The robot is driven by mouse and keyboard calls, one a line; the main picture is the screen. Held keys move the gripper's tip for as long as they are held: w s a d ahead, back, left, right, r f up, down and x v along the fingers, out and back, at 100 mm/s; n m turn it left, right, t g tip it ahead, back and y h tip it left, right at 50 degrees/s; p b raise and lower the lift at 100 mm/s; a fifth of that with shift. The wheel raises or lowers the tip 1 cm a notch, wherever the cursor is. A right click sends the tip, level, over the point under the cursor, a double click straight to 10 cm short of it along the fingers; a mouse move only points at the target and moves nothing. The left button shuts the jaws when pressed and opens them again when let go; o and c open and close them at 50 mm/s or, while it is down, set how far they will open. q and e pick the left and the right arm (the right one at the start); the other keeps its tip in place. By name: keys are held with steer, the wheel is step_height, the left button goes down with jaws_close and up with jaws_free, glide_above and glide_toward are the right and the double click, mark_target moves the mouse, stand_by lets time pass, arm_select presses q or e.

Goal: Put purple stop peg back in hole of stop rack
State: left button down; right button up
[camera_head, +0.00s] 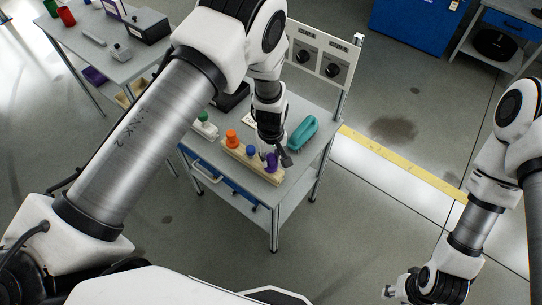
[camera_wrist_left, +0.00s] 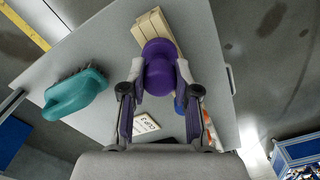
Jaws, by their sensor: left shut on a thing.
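The purple stop peg (camera_head: 271,162) is at the right end of the wooden stop rack (camera_head: 239,151) on the small grey table. My left gripper (camera_head: 276,160) is shut on the peg. In the left wrist view the round purple peg (camera_wrist_left: 160,66) sits between both fingers, in front of the pale wooden rack (camera_wrist_left: 153,27). The peg's lower end is hidden, so I cannot tell whether it is in a hole. An orange peg (camera_head: 231,138) and a blue peg (camera_head: 251,150) stand in the rack. My right gripper (camera_head: 405,292) is low, far from the table, its fingers unclear.
A teal brush-like tool (camera_head: 302,133) lies right of the rack. A green-topped item (camera_head: 204,117) stands left of it. A white card (camera_wrist_left: 146,123) lies on the table. A panel with two dials (camera_head: 319,60) rises at the table's back. Another table (camera_head: 90,55) stands at upper left.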

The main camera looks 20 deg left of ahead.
arm_select(q)
steer(key=shift+f+b, duration=0.4)
steer(key=shift+f, duration=0.15)
steer(key=c, duration=0.8)
jaws_free()
steer(key=shift+o, duration=0.2)
steer(key=shift+r, duration=0.2)
step_height(320, 180, up, 12)
steer(key=shift+f, duration=0.15)
